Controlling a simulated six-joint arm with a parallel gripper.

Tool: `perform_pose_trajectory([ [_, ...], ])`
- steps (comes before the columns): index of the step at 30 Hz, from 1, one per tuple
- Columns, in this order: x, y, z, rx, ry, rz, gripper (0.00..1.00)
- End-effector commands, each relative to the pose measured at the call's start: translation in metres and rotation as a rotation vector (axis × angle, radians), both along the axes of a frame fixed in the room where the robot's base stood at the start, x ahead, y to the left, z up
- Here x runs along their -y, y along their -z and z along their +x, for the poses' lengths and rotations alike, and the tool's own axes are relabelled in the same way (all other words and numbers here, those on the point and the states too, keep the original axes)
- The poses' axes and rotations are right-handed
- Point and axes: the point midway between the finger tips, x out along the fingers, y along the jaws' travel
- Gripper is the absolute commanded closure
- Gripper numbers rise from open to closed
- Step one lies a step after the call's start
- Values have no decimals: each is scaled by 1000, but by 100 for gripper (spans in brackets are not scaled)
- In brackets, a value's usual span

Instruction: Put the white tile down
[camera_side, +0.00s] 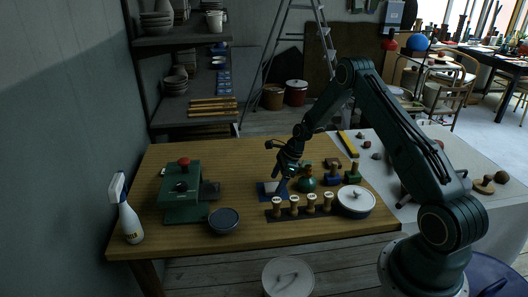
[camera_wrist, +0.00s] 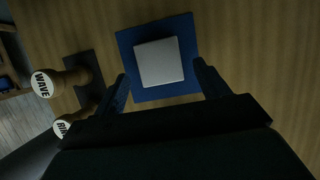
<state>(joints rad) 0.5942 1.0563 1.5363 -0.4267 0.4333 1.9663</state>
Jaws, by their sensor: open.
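The white tile (camera_wrist: 159,62) lies flat on a blue square mat (camera_wrist: 126,40) on the wooden table in the wrist view. Blue shows around all its sides. My gripper (camera_wrist: 160,84) is open, its two dark fingers on either side of the tile's near edge, with a gap to the tile on each side. In the side view my gripper (camera_side: 280,186) points down over the blue mat (camera_side: 264,189) and hides most of the tile there. I cannot tell the exact height of the fingertips above the mat.
A row of wooden-handled stamps (camera_side: 294,206) stands close in front of the mat. A green press (camera_side: 183,200) and a spray bottle (camera_side: 129,219) stand at left. The table's back middle is clear.

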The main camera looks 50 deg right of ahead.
Motion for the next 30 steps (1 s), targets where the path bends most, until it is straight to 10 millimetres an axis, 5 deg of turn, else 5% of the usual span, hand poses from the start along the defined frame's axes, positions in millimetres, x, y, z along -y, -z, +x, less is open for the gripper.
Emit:
perform_pose_trajectory([
  [18,25,-84,-24,2,1,-1,26],
  [30,28,-96,-28,0,0,0,26],
])
